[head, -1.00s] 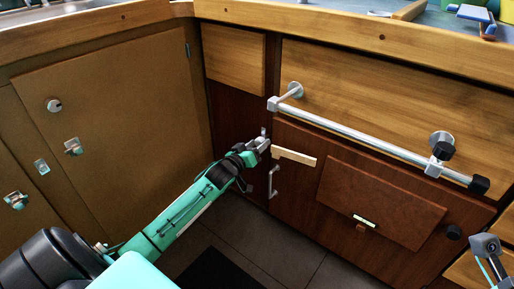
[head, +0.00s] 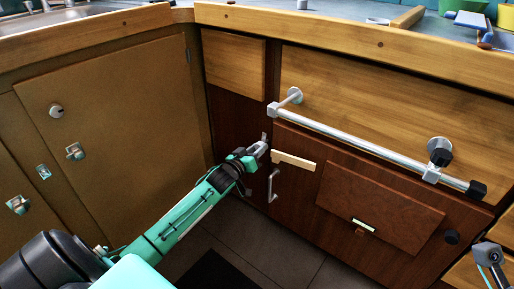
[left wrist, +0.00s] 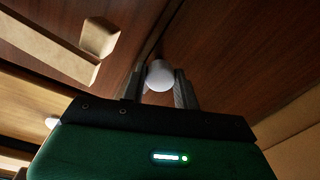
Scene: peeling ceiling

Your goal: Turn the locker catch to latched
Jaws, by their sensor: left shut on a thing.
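The locker door (head: 300,205) is dark red-brown wood and lies flush in the cabinet front, below the steel rail. The catch shows as a small grey piece (head: 263,137) at the door's upper left edge. My left gripper (head: 261,147) reaches it from the lower left and is shut on it. In the left wrist view a round whitish knob (left wrist: 159,75) sits between the fingers of the left gripper (left wrist: 160,88). The fingers hide most of the catch, so its exact angle is unclear.
A pale wooden bar (head: 293,161) is fixed just right of my left gripper, and a metal pull handle (head: 272,186) is just below. The steel rail (head: 370,145) sticks out above the door. Brown cupboard doors (head: 120,120) stand at left. The floor (head: 285,255) in front is clear.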

